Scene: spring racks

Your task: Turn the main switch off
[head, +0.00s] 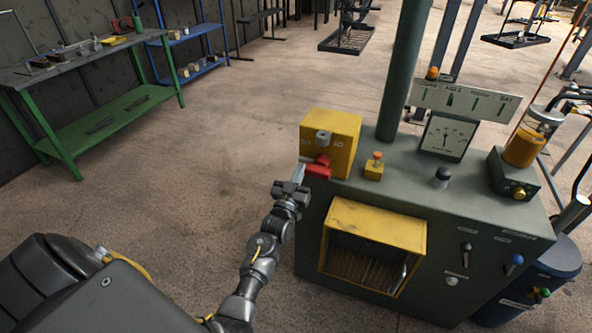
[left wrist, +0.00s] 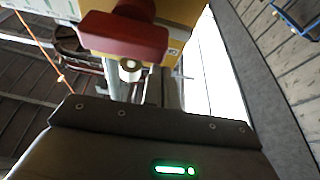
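The main switch is a yellow box (head: 330,140) on the left end of the grey-green cabinet top, with a red handle (head: 318,168) on its front left side. The red handle also shows large at the top of the left wrist view (left wrist: 125,36), with part of the yellow box behind it. My left gripper (head: 297,176) is just left of and slightly below the red handle, very close to it. Whether they touch is unclear. Its fingers are too small in the head view and not clear in the wrist view to judge their opening. My right gripper is out of view.
The cabinet (head: 310,235) carries a small yellow button box (head: 374,168), a black knob (head: 442,178), a dial gauge (head: 446,138) and an amber jar (head: 524,146). An open yellow-framed bin (head: 376,222) is on its front. Green workbench (head: 75,60) at far left; floor between is clear.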

